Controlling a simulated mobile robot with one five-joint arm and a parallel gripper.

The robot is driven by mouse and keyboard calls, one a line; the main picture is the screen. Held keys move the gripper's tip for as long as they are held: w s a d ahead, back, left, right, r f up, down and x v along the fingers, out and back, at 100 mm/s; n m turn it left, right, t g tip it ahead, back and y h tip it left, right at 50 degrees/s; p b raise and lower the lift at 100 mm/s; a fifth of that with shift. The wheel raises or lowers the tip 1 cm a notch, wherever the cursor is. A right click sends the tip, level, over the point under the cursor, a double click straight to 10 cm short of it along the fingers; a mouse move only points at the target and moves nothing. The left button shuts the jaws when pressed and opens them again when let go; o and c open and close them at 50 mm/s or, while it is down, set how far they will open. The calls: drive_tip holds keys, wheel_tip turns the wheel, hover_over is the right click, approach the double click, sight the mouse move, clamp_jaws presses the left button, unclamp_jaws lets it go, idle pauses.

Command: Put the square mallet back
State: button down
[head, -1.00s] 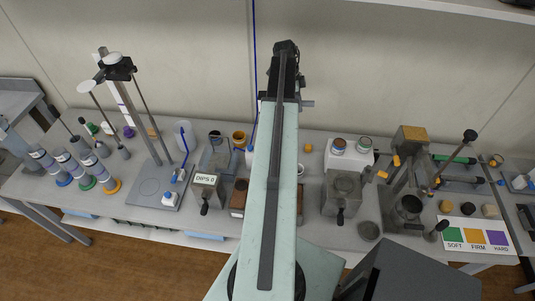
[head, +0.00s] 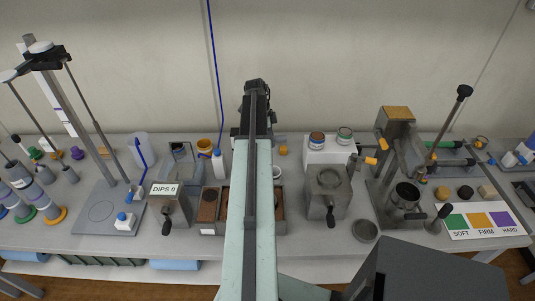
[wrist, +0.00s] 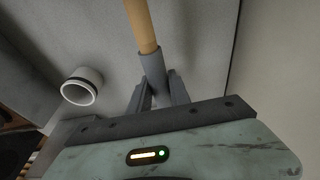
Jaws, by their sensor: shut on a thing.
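In the wrist view, my gripper (wrist: 157,92) is shut on a tool handle (wrist: 142,25) with a tan wooden shaft and a grey sleeve. The handle runs up out of the picture top. No mallet head shows, so I cannot tell from this view whether the held tool is the square mallet. In the head view, my arm runs up the middle and hides the gripper's fingers and the held tool. A white cup (wrist: 82,87) stands left of the handle in the wrist view, apart from the gripper.
A box marked DIPS 0 (head: 170,208) stands left of my arm. A grey metal box (head: 327,190) and a press stand (head: 396,150) stand to the right, with a SOFT/FIRM/HARD card (head: 486,222) beyond. Open brown trays (head: 208,207) lie close beside my arm.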

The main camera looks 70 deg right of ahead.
drive_tip(key=shift+w+b+x, duration=0.2)
drive_tip(key=shift+b+x, duration=0.75)
drive_tip(key=shift+w+b+x, duration=0.25)
drive_tip(key=shift+b+x, duration=0.7)
drive_tip(key=shift+x, duration=0.05)
drive_tip(key=shift+a+r, duration=0.1)
drive_tip(key=shift+a, duration=0.05)
drive_tip(key=c, duration=1.2)
unclamp_jaws()
drive_tip(key=p+v, duration=1.2)
drive_tip(key=shift+r, duration=0.1)
